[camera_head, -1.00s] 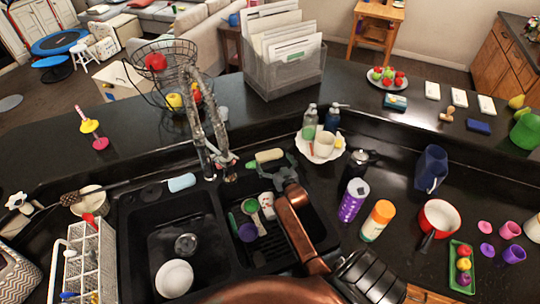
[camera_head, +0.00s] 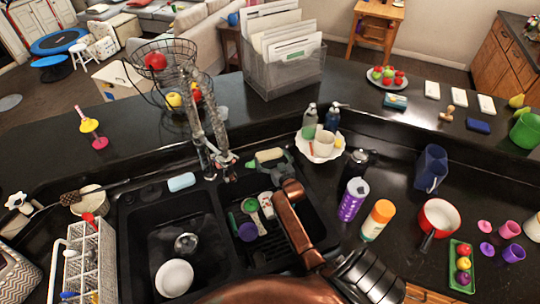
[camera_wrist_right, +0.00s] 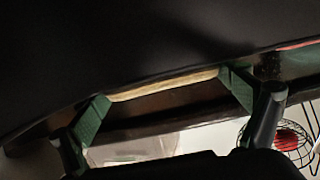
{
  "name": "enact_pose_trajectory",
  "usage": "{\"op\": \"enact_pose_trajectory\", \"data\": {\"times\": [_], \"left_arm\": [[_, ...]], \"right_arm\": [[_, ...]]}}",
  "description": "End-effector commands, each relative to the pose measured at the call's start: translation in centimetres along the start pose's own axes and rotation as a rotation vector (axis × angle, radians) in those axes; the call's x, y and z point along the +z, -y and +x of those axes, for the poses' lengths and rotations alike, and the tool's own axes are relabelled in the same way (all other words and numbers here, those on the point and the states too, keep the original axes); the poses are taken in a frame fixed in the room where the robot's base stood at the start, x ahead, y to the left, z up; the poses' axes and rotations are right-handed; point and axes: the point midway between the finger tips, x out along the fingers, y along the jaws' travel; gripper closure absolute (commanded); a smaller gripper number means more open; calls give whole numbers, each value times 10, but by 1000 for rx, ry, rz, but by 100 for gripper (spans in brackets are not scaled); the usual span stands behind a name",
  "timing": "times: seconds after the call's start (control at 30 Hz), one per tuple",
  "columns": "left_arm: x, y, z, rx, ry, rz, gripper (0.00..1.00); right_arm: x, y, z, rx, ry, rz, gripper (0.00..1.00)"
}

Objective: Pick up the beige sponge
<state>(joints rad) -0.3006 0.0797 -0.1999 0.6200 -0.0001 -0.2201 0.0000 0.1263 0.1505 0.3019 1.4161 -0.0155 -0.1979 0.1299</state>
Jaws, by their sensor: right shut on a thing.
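The beige sponge (camera_head: 268,155) is at the back rim of the double sink (camera_head: 222,235) in the head view. In the right wrist view it is a thin beige strip (camera_wrist_right: 165,85) spanning between two green finger pads. My right gripper (camera_wrist_right: 168,92) is shut on the sponge, with one pad at each end. In the head view my right gripper (camera_head: 270,162) is small and partly hidden by my arm. I cannot tell whether the sponge touches the rim. My left gripper is not in view.
A light blue sponge (camera_head: 181,182) lies left of the faucet (camera_head: 215,155). A plate with a cup (camera_head: 324,143) and soap bottles (camera_head: 310,115) stand close on the right. Dishes lie in both basins, including a white bowl (camera_head: 174,278). A wire fruit basket (camera_head: 165,75) stands behind.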

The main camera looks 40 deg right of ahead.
Motion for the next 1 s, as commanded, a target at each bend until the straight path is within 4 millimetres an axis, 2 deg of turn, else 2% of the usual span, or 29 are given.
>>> {"op": "enact_pose_trajectory", "data": {"times": [0.17,0.37,0.67,0.8,1.0], "left_arm": [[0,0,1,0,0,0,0],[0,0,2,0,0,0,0],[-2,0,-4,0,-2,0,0],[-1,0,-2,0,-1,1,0],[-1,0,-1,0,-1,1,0]], "right_arm": [[-8,0,-1,0,-3,-1,20],[-34,2,-10,-1,-2,-1,20],[-83,24,-65,-1,-4,2,20],[-87,39,-94,-1,0,3,20],[-96,53,-126,0,0,1,20]]}}
